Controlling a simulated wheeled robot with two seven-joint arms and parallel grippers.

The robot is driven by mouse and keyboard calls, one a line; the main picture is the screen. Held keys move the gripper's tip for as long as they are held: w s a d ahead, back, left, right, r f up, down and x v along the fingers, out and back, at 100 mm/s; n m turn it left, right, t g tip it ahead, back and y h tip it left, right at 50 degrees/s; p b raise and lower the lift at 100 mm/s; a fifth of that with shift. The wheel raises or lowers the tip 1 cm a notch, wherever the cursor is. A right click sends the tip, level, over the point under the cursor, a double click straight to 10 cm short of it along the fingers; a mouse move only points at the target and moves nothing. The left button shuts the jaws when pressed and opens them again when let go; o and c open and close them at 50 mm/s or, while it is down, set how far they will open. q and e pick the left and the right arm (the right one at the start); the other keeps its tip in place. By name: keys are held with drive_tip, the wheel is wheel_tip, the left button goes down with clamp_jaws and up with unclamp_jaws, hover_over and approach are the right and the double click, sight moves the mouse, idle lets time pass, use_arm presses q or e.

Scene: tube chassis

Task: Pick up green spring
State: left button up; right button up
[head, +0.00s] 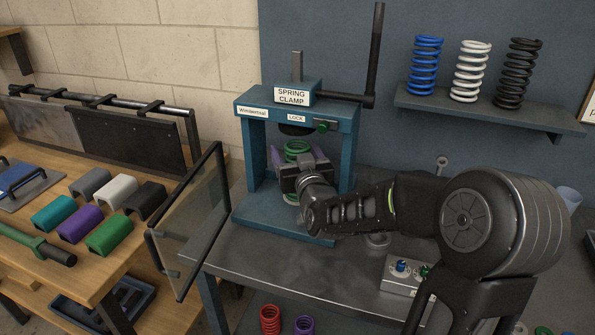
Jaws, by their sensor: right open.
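The green spring (297,147) stands inside the blue spring clamp press (249,165), under its top beam. Only its upper coils and a bit of its lower end show. My right gripper (296,160) is in front of the spring inside the clamp frame, and its body hides the spring's middle. The gripper is open, with its fingers near or around the spring; contact cannot be made out. My left gripper is not in view.
A hinged clear guard (193,225) stands open left of the clamp. Blue (425,67), white (470,72) and black (518,73) springs stand on a wall shelf. A control box (404,272) sits on the metal table (290,265). Red (270,320) and purple (304,325) springs are below.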

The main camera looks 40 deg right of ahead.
clamp_jaws()
idle(0.9)
drive_tip(key=shift+r, duration=0.1)
